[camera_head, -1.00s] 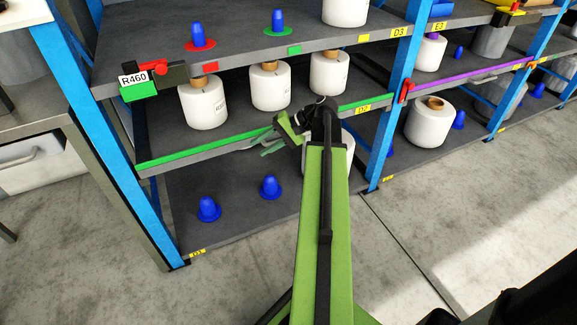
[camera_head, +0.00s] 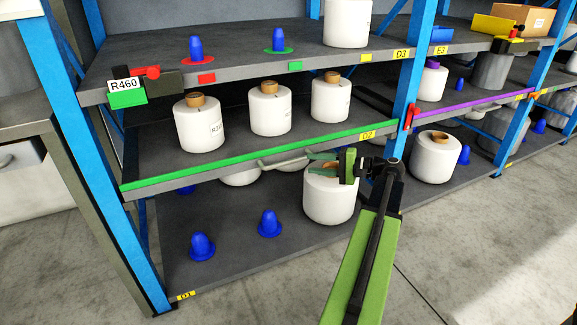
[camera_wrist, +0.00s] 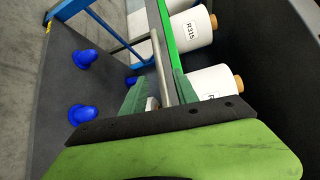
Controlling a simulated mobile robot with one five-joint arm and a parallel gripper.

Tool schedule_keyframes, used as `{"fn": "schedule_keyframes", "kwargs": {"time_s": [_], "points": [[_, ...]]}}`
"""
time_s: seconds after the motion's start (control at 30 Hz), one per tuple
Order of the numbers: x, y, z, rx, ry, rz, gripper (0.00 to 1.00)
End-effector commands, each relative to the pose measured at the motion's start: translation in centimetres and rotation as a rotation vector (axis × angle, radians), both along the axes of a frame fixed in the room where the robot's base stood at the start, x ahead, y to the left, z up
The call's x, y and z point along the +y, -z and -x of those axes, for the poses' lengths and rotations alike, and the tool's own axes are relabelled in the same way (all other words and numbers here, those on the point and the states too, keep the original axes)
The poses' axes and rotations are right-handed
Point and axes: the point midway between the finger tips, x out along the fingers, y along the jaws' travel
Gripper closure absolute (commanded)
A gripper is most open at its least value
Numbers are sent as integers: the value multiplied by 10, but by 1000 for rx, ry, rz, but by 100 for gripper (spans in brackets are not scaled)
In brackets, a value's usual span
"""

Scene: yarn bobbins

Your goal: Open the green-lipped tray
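The green-lipped tray (camera_head: 225,165) is a dark shelf tray with a long green front lip, at middle height in the left rack bay. Three white bobbins stand on it. Its grey bar handle (camera_head: 283,160) runs along the front below the lip. My gripper (camera_head: 318,163) is at the right end of this handle in the head view, its green fingers apart. In the wrist view, the green lip (camera_wrist: 166,40) runs beside the grey handle bar (camera_wrist: 160,70). The bar passes between the fingers of my gripper (camera_wrist: 160,90), with a gap showing on its left.
A white bobbin (camera_head: 330,197) stands on the lower shelf just below my gripper. Blue cones (camera_head: 202,246) stand further left there. A blue rack post (camera_head: 392,115) rises right of my gripper. The floor (camera_head: 235,295) in front is clear.

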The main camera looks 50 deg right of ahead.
Motion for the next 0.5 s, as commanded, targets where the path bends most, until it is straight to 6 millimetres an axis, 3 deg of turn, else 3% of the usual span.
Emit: {"fn": "schedule_keyframes", "kwargs": {"time_s": [0.1, 0.3, 0.5], "points": [[13, 6, -28, 0, -3, 1, 64], [29, 11, -66, 0, -1, 1, 64], [36, 13, -83, 0, 1, 1, 64]]}}
